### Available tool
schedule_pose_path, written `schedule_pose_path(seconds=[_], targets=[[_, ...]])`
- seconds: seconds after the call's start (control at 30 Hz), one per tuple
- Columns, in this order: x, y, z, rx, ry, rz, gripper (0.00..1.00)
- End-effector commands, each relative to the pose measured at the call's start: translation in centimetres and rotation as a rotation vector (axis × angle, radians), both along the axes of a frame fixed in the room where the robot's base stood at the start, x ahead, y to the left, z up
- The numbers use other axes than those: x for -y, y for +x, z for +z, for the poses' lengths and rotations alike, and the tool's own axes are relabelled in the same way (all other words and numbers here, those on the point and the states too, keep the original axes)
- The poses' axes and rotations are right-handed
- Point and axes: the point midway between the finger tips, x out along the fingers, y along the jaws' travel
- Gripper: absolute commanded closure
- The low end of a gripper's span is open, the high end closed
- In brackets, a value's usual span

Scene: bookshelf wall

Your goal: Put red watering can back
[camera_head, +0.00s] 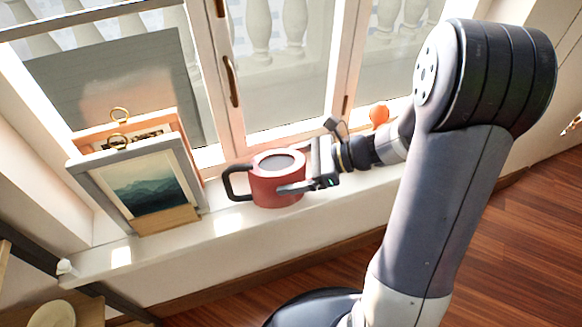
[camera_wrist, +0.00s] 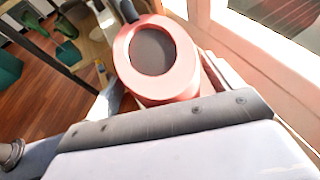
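The red watering can (camera_head: 277,189) is a red, cup-like vessel with a dark top and a black handle at its left. It appears upright on or just over the white windowsill (camera_head: 222,224). In the wrist view the can (camera_wrist: 178,82) shows from above, its black handle pointing away. My gripper (camera_head: 290,186) reaches in from the right. One finger lies across the can's front; the other is mostly hidden behind it. In the wrist view the fingers lie on either side of the can. I cannot tell whether they press on it.
A grey picture frame (camera_head: 150,190) and a wooden holder with brass rings stand on the sill to the left. A small orange object (camera_head: 379,114) is behind my wrist. Window handles (camera_head: 231,80) and glass are close behind the can. A wooden floor lies in front.

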Motion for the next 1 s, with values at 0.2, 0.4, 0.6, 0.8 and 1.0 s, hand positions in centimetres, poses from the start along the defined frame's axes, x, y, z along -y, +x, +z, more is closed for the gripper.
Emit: schedule_pose_path(seconds=[0.2,0.4,0.6,0.8,1.0], targets=[[0.0,0.0,0.0,0.0,0.0,0.0,0.03],[0.0,0.0,0.0,0.0,0.0,0.0,0.03],[0.0,0.0,-0.4,0.001,0.0,-0.001,0.03],[4.2,-0.3,1.8,0.002,-0.001,-0.007,0.03],[7.1,-0.7,4.6,0.006,-0.003,0.0,0.03]])
